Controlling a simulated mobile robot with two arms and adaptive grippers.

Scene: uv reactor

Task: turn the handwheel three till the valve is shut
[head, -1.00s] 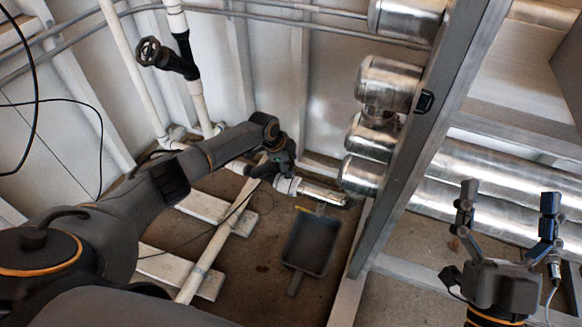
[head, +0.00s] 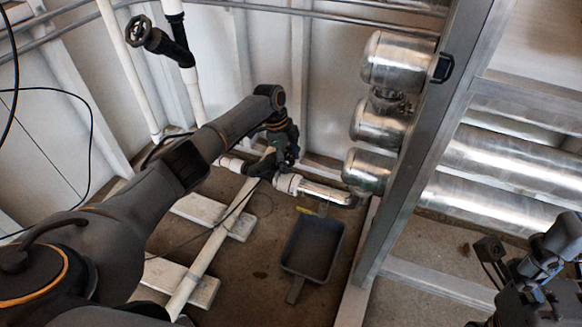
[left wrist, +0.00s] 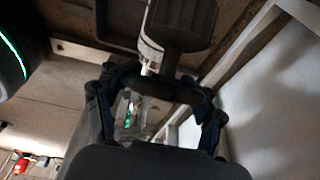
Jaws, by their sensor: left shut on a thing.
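In the left wrist view, a dark handwheel (left wrist: 168,90) lies between the fingers of my left gripper (left wrist: 160,88). A dark valve body and a white pipe are behind it. My left gripper is shut on the wheel's rim. In the head view my left gripper (head: 265,168) is low by the white pipe; the arm and gripper mostly hide this wheel there. No number can be read on it, and how far the valve is closed cannot be seen. My right gripper (head: 527,250) is open and empty at the lower right.
Another black handwheel (head: 139,31) sits on an upright pipe at the upper left. Shiny metal cylinders (head: 398,62) and a grey frame post (head: 415,135) stand to the right. A dark dustpan (head: 312,247) lies on the floor. A thin cable crosses near the floor pipe.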

